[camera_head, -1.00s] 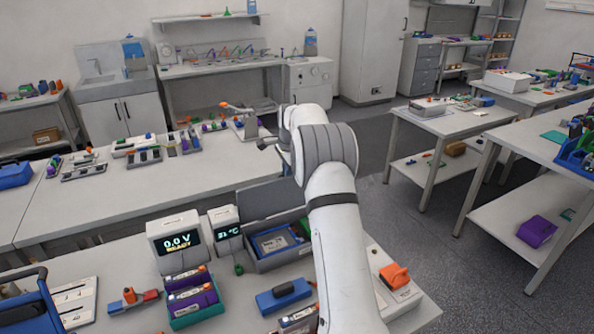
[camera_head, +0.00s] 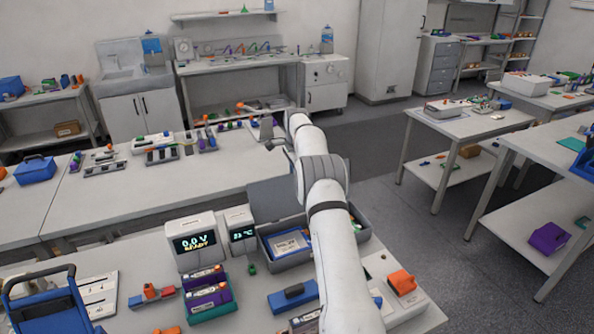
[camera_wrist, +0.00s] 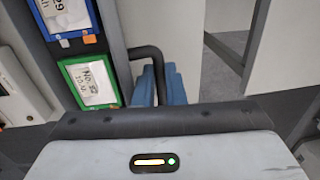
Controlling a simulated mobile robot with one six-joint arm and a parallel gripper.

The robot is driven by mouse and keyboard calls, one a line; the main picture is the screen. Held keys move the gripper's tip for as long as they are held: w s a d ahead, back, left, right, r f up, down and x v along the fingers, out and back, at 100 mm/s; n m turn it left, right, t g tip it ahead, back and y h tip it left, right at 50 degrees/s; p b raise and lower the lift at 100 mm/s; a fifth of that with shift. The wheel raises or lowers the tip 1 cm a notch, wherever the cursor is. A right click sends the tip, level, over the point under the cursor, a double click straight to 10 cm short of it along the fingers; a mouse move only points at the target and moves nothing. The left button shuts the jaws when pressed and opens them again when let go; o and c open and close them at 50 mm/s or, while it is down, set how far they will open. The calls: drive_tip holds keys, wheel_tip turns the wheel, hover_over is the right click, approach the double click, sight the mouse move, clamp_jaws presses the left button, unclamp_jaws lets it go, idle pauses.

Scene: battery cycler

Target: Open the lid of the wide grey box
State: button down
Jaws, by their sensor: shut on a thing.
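The wide grey box (camera_head: 318,257) stands on the near bench, partly behind my arm. Its grey lid (camera_head: 272,199) is raised at the box's far side, and the inside shows. A blue-framed pack (camera_head: 289,245) lies inside. In the wrist view, blue (camera_wrist: 68,14) and green (camera_wrist: 88,82) framed packs show at the left. My gripper (camera_wrist: 167,82) has blue fingers shut on a black bent handle (camera_wrist: 147,52) beside a grey edge. The fingertips are partly hidden by the handle and the gripper body. My arm hides the gripper in the head view.
Two display units, one reading 0.0 V (camera_head: 193,242) and a smaller one (camera_head: 240,232), stand left of the box. A blue block (camera_head: 293,297) and an orange-topped device (camera_head: 402,283) lie nearer.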

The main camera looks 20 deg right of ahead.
drive_tip(key=shift+w+a+f, duration=0.35)
drive_tip(key=shift+w+f, duration=0.1)
drive_tip(key=shift+w, duration=0.2)
drive_tip(key=c, duration=1.5)
unclamp_jaws()
drive_tip(key=shift+w+f, duration=0.15)
drive_tip(key=shift+f, duration=0.15)
drive_tip(key=shift+r, duration=0.1)
drive_tip(key=r, duration=0.9)
drive_tip(key=shift+s+d+b, duration=0.25)
drive_tip(key=shift+b, duration=0.1)
drive_tip(key=shift+s+r, duration=0.1)
